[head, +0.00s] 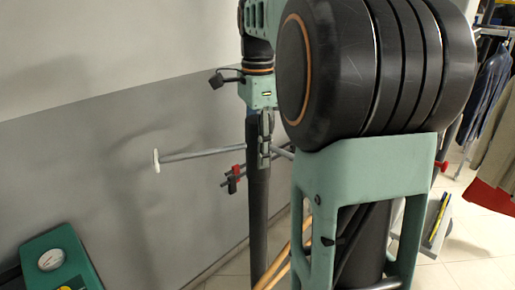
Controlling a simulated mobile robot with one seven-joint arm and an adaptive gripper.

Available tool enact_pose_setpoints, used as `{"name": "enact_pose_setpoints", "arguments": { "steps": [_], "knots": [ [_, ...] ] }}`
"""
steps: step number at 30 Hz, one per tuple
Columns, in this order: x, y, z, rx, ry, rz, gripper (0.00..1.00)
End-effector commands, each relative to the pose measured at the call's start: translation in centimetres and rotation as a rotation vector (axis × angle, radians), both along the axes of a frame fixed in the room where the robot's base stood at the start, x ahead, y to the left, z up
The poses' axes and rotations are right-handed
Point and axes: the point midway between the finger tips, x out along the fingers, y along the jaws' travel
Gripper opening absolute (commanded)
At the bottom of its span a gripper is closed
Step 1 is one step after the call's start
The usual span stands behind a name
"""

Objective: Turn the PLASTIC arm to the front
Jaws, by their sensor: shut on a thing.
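A thin grey arm (205,153) with a white end cap reaches left from near the top of a dark upright post (258,205). No label can be read, so I cannot tell which arm is PLASTIC. My gripper (265,150) points down at the post's top, its fingers closed where the white-tipped arm meets them. The exact contact is small and partly hidden. A red clamp-like piece (234,178) sits just left of the post, below that arm. A red knob (440,166) shows at the right, behind my own arm, which hides much of the middle.
A green case with a round dial (62,255) stands at the lower left. Garments (487,95) hang at the right, with a red cloth (491,197) below. A grey wall lies behind the arm. Tan sticks (275,268) lean near the post's lower part.

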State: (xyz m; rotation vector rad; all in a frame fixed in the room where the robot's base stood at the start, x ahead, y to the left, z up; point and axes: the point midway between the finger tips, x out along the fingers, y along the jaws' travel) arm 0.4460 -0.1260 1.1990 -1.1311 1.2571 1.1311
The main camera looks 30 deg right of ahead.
Motion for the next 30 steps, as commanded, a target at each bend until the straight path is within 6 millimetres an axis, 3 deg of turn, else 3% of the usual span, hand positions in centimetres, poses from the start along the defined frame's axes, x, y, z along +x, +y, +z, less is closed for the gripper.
{"name": "enact_pose_setpoints", "arguments": {
  "steps": [11, 30],
  "knots": [
    [-0.12, -0.2, 0.14, -0.004, 0.004, 0.2, 0.0],
    [-0.17, -0.28, 0.12, -0.003, 0.006, 0.804, 0.0]
  ]
}}
